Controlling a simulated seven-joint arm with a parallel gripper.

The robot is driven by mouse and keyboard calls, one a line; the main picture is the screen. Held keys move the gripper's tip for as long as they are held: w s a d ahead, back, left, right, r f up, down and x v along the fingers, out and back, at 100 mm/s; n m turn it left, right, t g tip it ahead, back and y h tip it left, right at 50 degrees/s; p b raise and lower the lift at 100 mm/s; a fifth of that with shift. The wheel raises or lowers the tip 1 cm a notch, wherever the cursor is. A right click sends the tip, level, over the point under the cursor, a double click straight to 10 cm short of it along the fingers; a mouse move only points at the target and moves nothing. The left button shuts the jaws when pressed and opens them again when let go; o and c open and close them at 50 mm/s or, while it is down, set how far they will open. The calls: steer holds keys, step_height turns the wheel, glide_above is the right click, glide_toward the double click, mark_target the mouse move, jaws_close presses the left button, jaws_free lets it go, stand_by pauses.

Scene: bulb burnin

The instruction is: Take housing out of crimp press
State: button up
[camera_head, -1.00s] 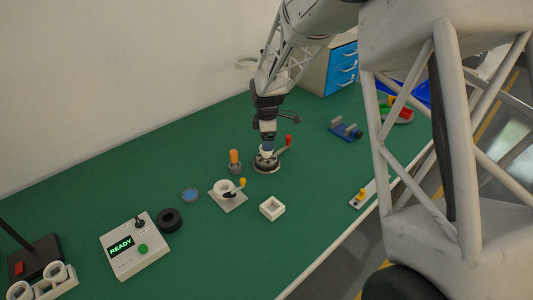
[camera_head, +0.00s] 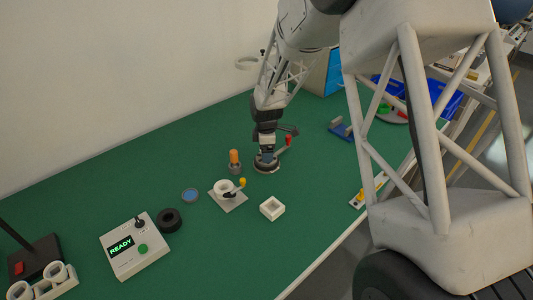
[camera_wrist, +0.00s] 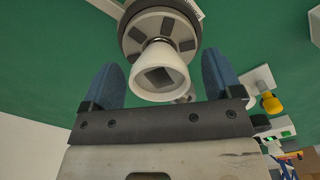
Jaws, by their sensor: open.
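The crimp press (camera_head: 267,168) is a round dark base with a red-tipped lever on the green table. In the wrist view it shows as a grey disc with dark pads (camera_wrist: 160,25). The housing (camera_wrist: 158,75) is a white, hollow, flared cup standing at the middle of the press. My gripper (camera_wrist: 161,70) is open, with one blue finger on each side of the housing and visible gaps between. In the head view my gripper (camera_head: 266,155) is low over the press and hides most of the housing.
An orange-topped post (camera_head: 235,160) stands close left of the press. A white plate with a ring and yellow knob (camera_head: 228,196) and a white square tray (camera_head: 272,208) are nearer. A control box (camera_head: 135,247) reads READY. A blue fixture (camera_head: 341,129) stands to the right.

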stand_by(0.3)
steer(key=c, duration=1.1)
steer(key=shift+r, duration=0.2)
steer(key=shift+r, duration=1.65)
steer(key=s+d, duration=0.1)
steer(key=s, duration=0.4)
steer(key=s+d+r, duration=0.1)
steer(key=s+d, duration=0.1)
steer(key=s, duration=0.3)
steer(key=s+d, duration=0.1)
steer(key=s, duration=0.4)
steer(key=shift+s+d+r, duration=0.1)
steer(key=shift+d+r, duration=0.1)
steer(key=shift+d, duration=0.15)
steer(key=shift+r, duration=2.2)
